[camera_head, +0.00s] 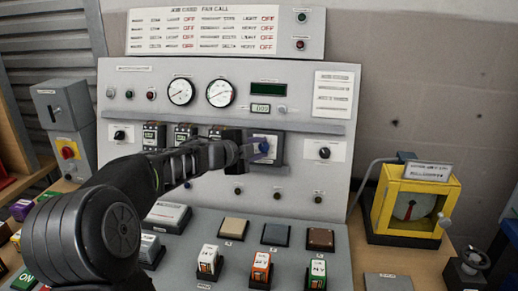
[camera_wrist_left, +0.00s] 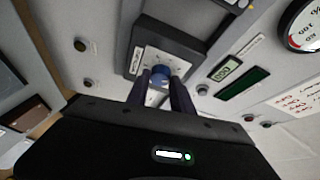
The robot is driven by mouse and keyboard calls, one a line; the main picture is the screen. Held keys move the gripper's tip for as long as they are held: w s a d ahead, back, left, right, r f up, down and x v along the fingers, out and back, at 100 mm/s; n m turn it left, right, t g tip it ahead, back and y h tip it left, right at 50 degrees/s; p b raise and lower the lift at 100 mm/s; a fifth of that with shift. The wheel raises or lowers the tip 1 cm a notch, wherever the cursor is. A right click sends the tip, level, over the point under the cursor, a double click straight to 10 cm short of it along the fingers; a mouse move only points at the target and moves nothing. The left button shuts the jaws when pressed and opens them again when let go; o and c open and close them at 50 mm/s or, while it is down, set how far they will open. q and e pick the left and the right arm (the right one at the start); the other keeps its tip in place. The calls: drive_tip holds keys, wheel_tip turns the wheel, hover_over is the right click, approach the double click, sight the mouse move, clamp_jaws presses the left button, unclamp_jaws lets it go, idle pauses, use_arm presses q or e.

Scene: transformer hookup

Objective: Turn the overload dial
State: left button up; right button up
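The overload dial looks to be the blue knob (camera_head: 264,147) on a white plate in a dark-framed box on the upright grey panel. I cannot read its label. The blue knob (camera_wrist_left: 158,70) also shows in the left wrist view, between my fingertips. My left gripper (camera_head: 240,152) reaches in from the left in front of the panel. Its two fingers (camera_wrist_left: 160,82) flank the knob closely, one on each side, and look shut on it. The fingers hide part of the plate. My right gripper is in neither view.
A small display (camera_head: 260,108) and two gauges (camera_head: 219,93) sit above. A knob (camera_head: 324,152) on a white plate is to the right. Several blocks stand on the sloped grey desk (camera_head: 282,263) below. A yellow-framed device (camera_head: 413,205) stands at the right.

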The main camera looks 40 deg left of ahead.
use_arm(q)
clamp_jaws()
drive_tip(key=shift+f, duration=0.15)
drive_tip(key=shift+d+f+n+t+b, duration=0.15)
drive_tip(key=shift+n+t+b, duration=0.1)
drive_tip(key=shift+n+b, duration=0.45)
drive_tip(key=shift+a+f+n+t+b, duration=0.1)
drive_tip(key=shift+n+t+b, duration=0.15)
drive_tip(key=shift+n+b, duration=0.45)
drive_tip(key=n+y+b, duration=0.1)
drive_tip(key=n+b, duration=0.2)
drive_tip(key=b, duration=0.2)
drive_tip(key=n+t+y+b, duration=0.1)
drive_tip(key=n+y+b, duration=0.1)
drive_tip(key=n+b, duration=0.2)
drive_tip(key=n+t+y+b, duration=0.1)
drive_tip(key=n+b, duration=0.2)
drive_tip(key=b, duration=0.4)
drive_tip(key=shift+d+f, duration=0.25)
drive_tip(key=shift+f, duration=0.15)
drive_tip(key=shift+r+n+y, duration=0.2)
drive_tip(key=shift+n+y, duration=0.2)
drive_tip(key=o, duration=0.6)
unclamp_jaws()
drive_tip(key=shift+r, duration=0.15)
drive_tip(key=shift+c, duration=0.2)
